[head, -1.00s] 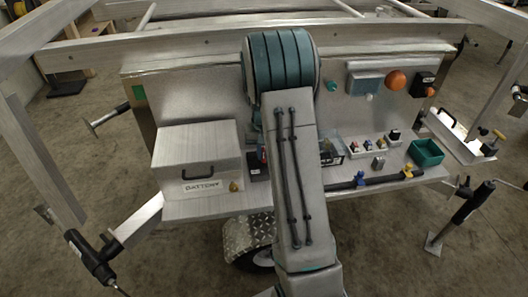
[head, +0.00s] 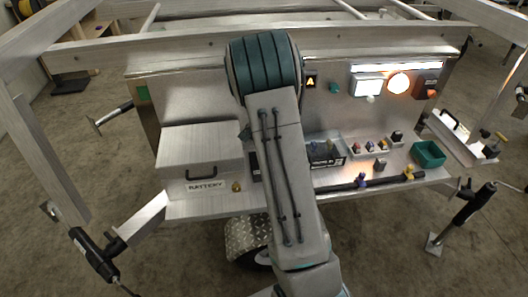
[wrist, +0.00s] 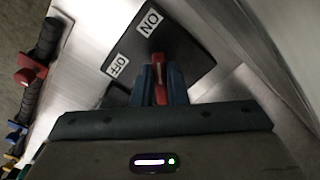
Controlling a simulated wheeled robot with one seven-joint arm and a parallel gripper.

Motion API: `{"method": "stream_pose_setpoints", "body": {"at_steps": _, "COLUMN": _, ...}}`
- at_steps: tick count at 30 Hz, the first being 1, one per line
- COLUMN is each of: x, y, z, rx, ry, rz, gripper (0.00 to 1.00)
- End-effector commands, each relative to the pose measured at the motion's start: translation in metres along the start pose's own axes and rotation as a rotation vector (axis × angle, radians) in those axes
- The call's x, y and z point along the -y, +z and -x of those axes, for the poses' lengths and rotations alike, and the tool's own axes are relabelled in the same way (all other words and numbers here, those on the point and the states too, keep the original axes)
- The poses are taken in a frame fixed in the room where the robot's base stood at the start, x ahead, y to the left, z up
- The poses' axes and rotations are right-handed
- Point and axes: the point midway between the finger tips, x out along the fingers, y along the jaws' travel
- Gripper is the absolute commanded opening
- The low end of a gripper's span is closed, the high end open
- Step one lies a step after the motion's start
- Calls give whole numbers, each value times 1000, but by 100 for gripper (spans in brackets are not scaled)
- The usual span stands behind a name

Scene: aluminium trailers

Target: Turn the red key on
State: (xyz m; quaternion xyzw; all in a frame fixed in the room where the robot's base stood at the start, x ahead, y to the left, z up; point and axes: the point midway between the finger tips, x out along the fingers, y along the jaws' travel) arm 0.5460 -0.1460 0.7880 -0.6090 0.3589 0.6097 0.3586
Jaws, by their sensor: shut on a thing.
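The red key (wrist: 158,72) is in the middle of the wrist view, on a black switch box (wrist: 183,42). The box bears a white ON label (wrist: 150,22) and a white OFF label (wrist: 117,66). The visible tip of the key points up towards the ON label side. My gripper (wrist: 161,75) is shut on the key, with a blue-grey finger on each side of it. In the head view my arm hides the gripper and the key.
A metal battery box (head: 200,150) stands left of my arm. Right of it are small parts in trays, a green bin (head: 428,154) and a black bar (head: 345,186) with coloured clamps.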

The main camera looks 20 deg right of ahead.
Motion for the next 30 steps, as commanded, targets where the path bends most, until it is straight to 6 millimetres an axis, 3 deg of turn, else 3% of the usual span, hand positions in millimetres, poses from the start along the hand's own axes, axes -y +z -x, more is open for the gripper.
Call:
{"method": "stream_pose_setpoints", "body": {"at_steps": 15, "x": 1, "y": 0, "z": 1, "rx": -2, "ry": -3, "rz": -18, "gripper": 0}}
{"method": "stream_pose_setpoints", "body": {"at_steps": 16, "x": 1, "y": 0, "z": 1, "rx": -2, "ry": -3, "rz": -18, "gripper": 21}}
{"method": "stream_pose_setpoints", "body": {"at_steps": 18, "x": 1, "y": 0, "z": 1, "rx": -1, "ry": -3, "rz": -18, "gripper": 35}}
{"method": "stream_pose_setpoints", "body": {"at_steps": 26, "x": 0, "y": 0, "z": 1, "rx": -1, "ry": -2, "rz": -17, "gripper": 35}}
{"method": "stream_pose_setpoints", "body": {"at_steps": 30, "x": 1, "y": -1, "z": 11, "rx": -3, "ry": -4, "rz": -16, "gripper": 35}}
